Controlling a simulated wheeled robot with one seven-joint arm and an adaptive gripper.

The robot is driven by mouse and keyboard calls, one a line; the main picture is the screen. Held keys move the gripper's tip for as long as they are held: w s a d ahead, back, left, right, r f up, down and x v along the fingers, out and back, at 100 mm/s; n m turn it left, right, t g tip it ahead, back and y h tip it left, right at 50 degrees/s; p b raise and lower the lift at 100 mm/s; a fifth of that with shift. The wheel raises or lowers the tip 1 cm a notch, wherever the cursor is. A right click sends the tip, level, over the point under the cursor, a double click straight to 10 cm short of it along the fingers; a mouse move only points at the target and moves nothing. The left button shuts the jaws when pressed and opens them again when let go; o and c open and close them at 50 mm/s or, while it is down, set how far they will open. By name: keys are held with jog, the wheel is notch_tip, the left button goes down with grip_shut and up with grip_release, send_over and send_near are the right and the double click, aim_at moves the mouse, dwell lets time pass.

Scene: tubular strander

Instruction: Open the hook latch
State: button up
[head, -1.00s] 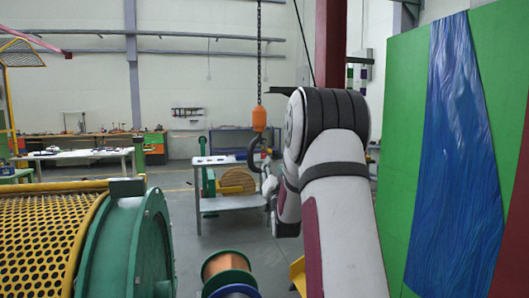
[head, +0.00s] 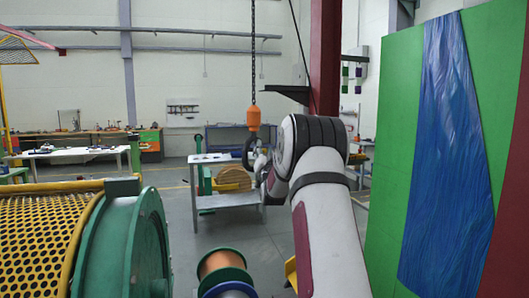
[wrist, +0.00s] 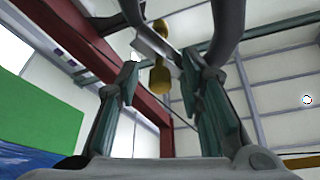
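An orange hook block (head: 254,118) hangs on a chain in the head view, with the dark hook (head: 247,153) below it. My gripper (head: 262,161) is just right of the hook, partly hidden by my arm. In the wrist view the hook's dark curved body (wrist: 229,25) arches close above the fingers. A thin grey strip (wrist: 153,44), which looks like the latch, crosses the hook's opening. My gripper (wrist: 160,65) is open, with one finger on each side of a gap below the strip. I cannot tell whether a fingertip touches the hook or strip.
A green drum flange (head: 132,245) with a yellow perforated guard (head: 45,245) stands at left. Spools (head: 223,270) sit on the floor ahead. A grey table (head: 225,200) stands behind the hook. A green panel (head: 400,150) fills the right.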

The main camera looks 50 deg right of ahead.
jog(key=shift+c, duration=0.6)
grip_shut()
jog(key=shift+n, duration=0.3)
jog(key=shift+s+d+r+n+t+y+b, duration=0.25)
jog(key=shift+r+n+t+y+b, duration=0.85)
jog(key=shift+n, duration=1.85)
jog(key=shift+s+d+r+n+t+y+b, duration=0.15)
jog(key=shift+d+n+y+b, duration=0.35)
jog(key=shift+n+y, duration=1.95)
jog(key=shift+s+d+r+n+t+y+b, duration=0.15)
jog(key=shift+r+n+t+y+b, duration=0.6)
jog(key=shift+n, duration=2.75)
jog(key=shift+f+b, duration=0.25)
jog(key=shift+b, duration=0.05)
